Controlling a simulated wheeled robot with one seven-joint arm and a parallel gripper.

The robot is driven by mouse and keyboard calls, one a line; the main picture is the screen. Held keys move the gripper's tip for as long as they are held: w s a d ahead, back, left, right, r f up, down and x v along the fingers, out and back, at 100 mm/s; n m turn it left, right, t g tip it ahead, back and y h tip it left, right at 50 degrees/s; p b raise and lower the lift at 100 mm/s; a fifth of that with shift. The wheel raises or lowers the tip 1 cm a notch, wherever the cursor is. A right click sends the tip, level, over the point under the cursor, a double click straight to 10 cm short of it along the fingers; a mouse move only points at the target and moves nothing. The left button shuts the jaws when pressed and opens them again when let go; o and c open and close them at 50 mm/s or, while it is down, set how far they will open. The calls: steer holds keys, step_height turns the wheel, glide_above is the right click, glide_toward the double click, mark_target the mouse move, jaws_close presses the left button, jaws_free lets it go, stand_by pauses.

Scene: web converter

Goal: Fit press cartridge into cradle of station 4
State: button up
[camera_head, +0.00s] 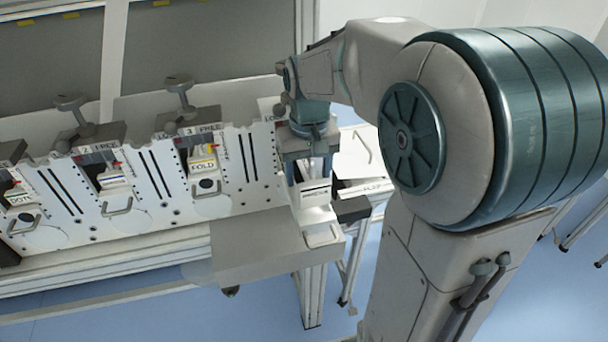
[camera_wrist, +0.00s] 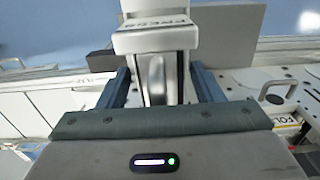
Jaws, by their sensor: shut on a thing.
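My gripper (camera_head: 306,172) is shut on the press cartridge (camera_head: 315,194), a pale block with dark lettering, held at the right end of the machine's front panel. In the wrist view the cartridge (camera_wrist: 155,38) hangs between the two dark blue fingers of my gripper (camera_wrist: 163,88), its lettering upside down. Its grey grip part lies between the fingers. Station 4's cradle is largely hidden behind my gripper and wrist in the head view. I cannot tell whether the cartridge touches the machine.
Stations to the left hold cartridges, including the FOLD cartridge (camera_head: 203,164) and another pale cartridge (camera_head: 113,178). Clamps with knobs (camera_head: 180,85) stand above. A grey plate (camera_head: 265,247) juts out below my gripper. A dark box (camera_head: 352,209) sits to the right.

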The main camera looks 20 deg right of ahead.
steer(key=shift+f+p, duration=0.35)
steer(key=shift+f, duration=1.6)
steer(key=shift+f, duration=0.1)
steer(key=shift+f, duration=0.15)
steer(key=o, duration=1.3)
